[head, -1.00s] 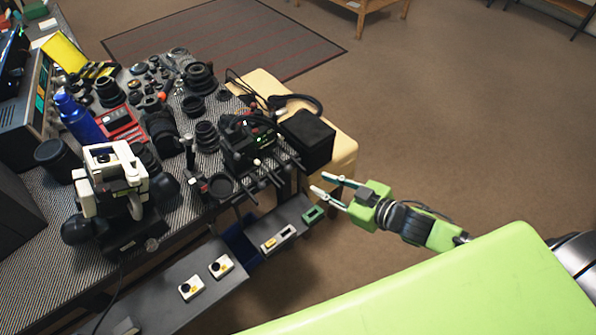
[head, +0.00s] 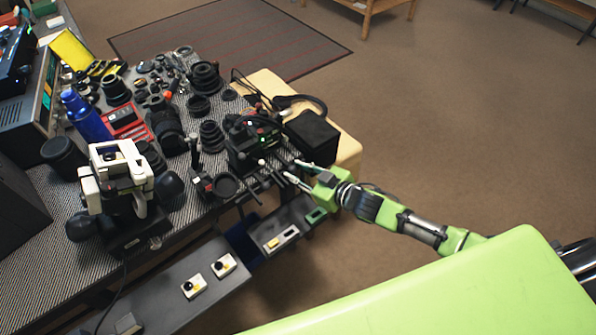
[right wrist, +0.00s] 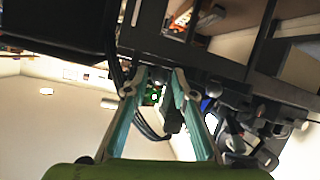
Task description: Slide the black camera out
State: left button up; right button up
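A black device with small green lights (head: 250,140), which may be the black camera, stands at the right end of the bench among dark parts and cables. I cannot make out its outline. My right gripper (head: 293,172) is at the bench's right edge, just in front of and to the right of this device. In the right wrist view its two fingers (right wrist: 162,80) are apart with nothing clearly held. A dark part with a green light (right wrist: 153,95) shows between and beyond them. My left gripper is not in view.
A black box (head: 312,137) stands on a cream cabinet (head: 347,148) right of the device. A grey control shelf (head: 285,222) with switches juts out below the bench. Lenses (head: 205,78), a blue bottle (head: 85,115) and a white instrument (head: 112,165) crowd the bench. Open floor lies to the right.

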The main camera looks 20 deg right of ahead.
grip_shut()
jog(key=s+d+p, duration=0.2)
jog(key=s, duration=0.4)
jog(key=s+d+p, duration=0.2)
jog(key=s+p, duration=0.1)
jog(key=s, duration=0.4)
jog(key=shift+s+d, duration=0.25)
jog(key=shift+d, duration=0.15)
jog(key=shift+f, duration=0.15)
grip_release()
jog(key=shift+s, duration=0.1)
jog(key=shift+s+d, duration=0.1)
jog(key=shift+r, duration=0.2)
